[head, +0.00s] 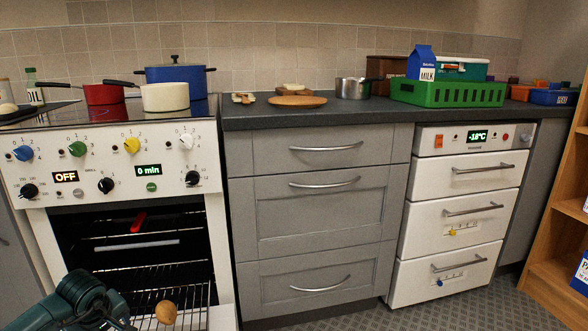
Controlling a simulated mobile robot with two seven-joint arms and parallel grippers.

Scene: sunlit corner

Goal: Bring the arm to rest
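My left arm (82,298), dark teal, comes in at the bottom left, in front of the open oven (125,245). Its gripper end (118,322) is low at the bottom edge and partly cut off, so I cannot tell whether its fingers are open or shut. A round brown wooden-looking thing (166,312) shows just right of it; I cannot tell whether the two touch. My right arm and gripper are not in view.
The oven holds wire racks (150,240) and a red item (138,222). A red pan (104,94), cream pan (165,97) and blue pot (175,74) stand on the stove. A green crate (450,94) stands on the counter (330,110). Wooden shelves (555,245) stand at right.

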